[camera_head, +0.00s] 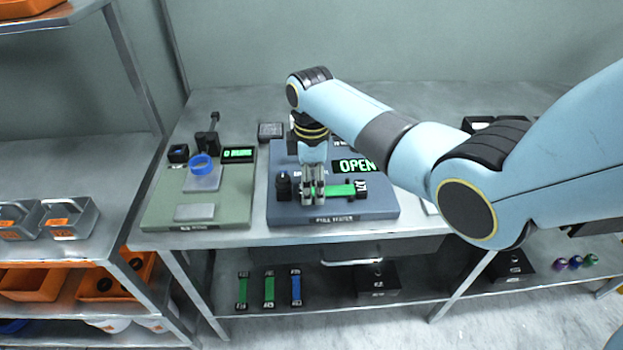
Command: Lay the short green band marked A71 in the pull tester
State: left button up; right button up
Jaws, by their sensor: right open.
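A short green band (341,190) lies across the blue-grey pull tester (300,212), running left to right. A black piece with white marking (361,187) sits at its right end; the marking is too small to read. A dark clamp-like block (284,187) stands at the tester's left. My right gripper (313,200) points down over the left part of the band, hiding that part. It is open, with its fingers at the band; I cannot tell whether they touch it. The tester's display (356,166) reads OPEN. My left gripper is out of view.
A green-grey device (158,210) with a blue ring (201,164) stands left of the tester. On the lower shelf lie two green bands (242,290) (269,289) and a blue band (295,288). Black boxes (376,280) stand to their right. A rack with orange bins (35,283) is at left.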

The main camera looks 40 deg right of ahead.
notch_tip(320, 180, up, 13)
jog(key=shift+r, duration=0.15)
dwell(0.7)
